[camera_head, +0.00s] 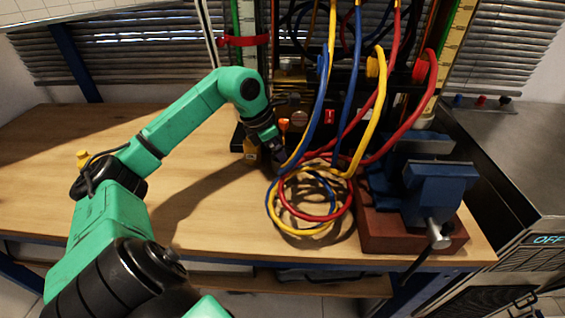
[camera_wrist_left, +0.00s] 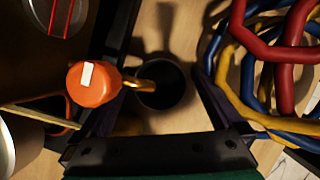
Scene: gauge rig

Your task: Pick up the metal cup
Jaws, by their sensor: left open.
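A dark, round cup (camera_wrist_left: 172,90) is in the middle of the left wrist view, seen from above on the wooden table. The orange handle (camera_head: 284,125) also shows in the head view, just behind my gripper. My left gripper (camera_head: 277,158) is low over the table. In the left wrist view its fingers are apart, one on each side of the cup. I cannot tell whether they touch it. The cup is hidden in the head view. My right gripper is out of view.
Looped red, yellow and blue hoses (camera_head: 310,205) lie close to the gripper's right. A blue vise (camera_head: 435,190) on a red-brown block stands farther right. A dark rig with gauges (camera_head: 300,118) is behind. The table's left side (camera_head: 50,150) is clear.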

